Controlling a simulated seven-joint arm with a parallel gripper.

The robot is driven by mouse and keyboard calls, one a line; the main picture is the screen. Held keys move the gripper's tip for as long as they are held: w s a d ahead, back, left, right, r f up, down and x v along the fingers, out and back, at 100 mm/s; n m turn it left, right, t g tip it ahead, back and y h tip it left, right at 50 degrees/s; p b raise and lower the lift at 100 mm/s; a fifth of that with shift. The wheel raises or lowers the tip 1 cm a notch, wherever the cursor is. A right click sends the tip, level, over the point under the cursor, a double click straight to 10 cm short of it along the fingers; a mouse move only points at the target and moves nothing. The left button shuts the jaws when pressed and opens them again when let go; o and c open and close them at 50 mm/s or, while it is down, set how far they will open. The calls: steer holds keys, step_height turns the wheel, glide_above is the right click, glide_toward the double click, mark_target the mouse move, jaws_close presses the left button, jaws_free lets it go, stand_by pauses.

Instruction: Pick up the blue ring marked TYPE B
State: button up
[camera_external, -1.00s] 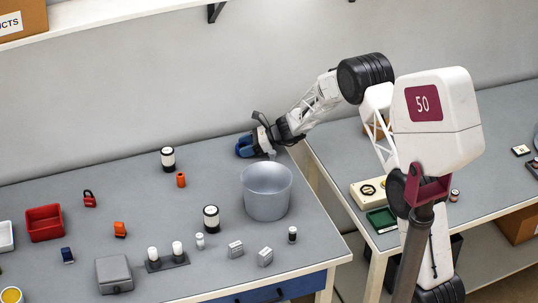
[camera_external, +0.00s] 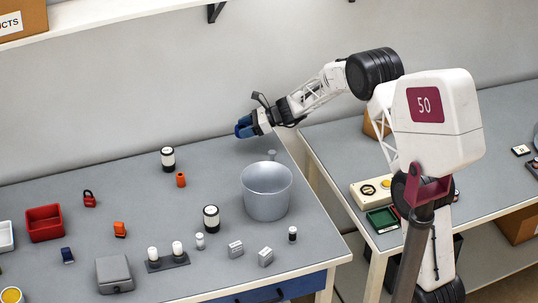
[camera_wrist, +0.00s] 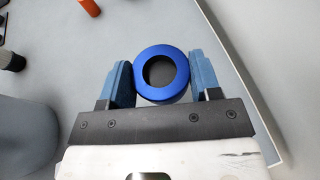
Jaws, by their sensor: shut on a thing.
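The blue ring (camera_wrist: 162,97) shows in the wrist view between the two blue finger pads of my gripper (camera_wrist: 162,84). The pads touch it on its left and right sides, and grey surface shows through its hole. No TYPE B marking is readable. In the external view my gripper (camera_external: 243,128) is raised above the back right of the left table, its blue fingers pointing left. There the ring cannot be told apart from the blue fingers.
A grey bucket (camera_external: 266,200) stands below and right of my gripper, with a small grey item (camera_external: 272,155) behind it. Black-and-white cylinders (camera_external: 168,158), an orange piece (camera_external: 181,180) and a red bin (camera_external: 44,223) stand to the left. The wall is close behind.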

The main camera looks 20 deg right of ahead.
steer(key=shift+r, duration=0.85)
